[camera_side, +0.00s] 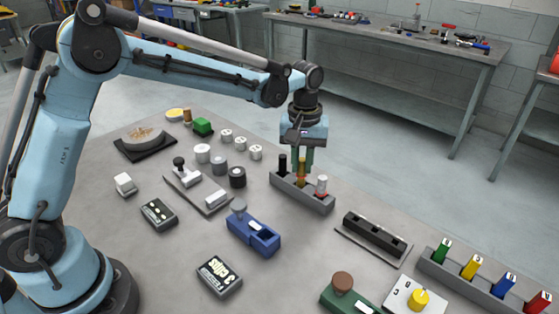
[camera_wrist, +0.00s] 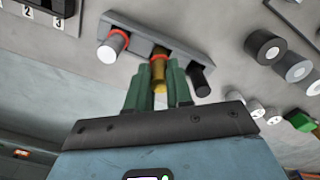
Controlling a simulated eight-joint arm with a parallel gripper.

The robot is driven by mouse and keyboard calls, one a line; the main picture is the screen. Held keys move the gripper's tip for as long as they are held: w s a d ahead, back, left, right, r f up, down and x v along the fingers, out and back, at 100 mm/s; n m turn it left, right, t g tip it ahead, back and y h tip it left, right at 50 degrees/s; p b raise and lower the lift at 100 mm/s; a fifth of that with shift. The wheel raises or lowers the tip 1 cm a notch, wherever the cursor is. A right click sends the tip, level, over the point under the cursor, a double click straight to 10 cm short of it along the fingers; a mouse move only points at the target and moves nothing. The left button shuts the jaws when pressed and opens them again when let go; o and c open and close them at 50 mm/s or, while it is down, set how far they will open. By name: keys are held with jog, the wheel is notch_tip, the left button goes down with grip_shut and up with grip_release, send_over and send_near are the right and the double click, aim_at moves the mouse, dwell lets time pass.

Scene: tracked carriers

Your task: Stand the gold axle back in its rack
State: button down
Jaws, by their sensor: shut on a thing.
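The gold axle (camera_side: 301,174) is upright between the green fingers of my gripper (camera_side: 302,165), over the middle of the grey rack (camera_side: 312,203). In the wrist view the gold axle (camera_wrist: 158,76) shows between the fingertips of my gripper (camera_wrist: 160,72), in line with the middle of the rack (camera_wrist: 140,33). I cannot tell whether its lower end is seated in the middle hole. A black axle (camera_side: 282,163) stands in the rack's left end and a white axle with a red band (camera_side: 321,186) in its right end.
A black slotted block (camera_side: 374,234) lies right of the rack, and a blue box (camera_side: 253,236) in front of it. Grey and dark cylinders (camera_side: 237,177) stand to the left. A grey holder with coloured blocks (camera_side: 470,285) is at the right edge.

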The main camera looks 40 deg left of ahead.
jog(key=shift+f, duration=0.85)
dwell(0.6)
jog(key=shift+c, duration=2.3)
grip_release()
jog(key=shift+r, duration=0.1)
jog(key=shift+r, duration=3.45)
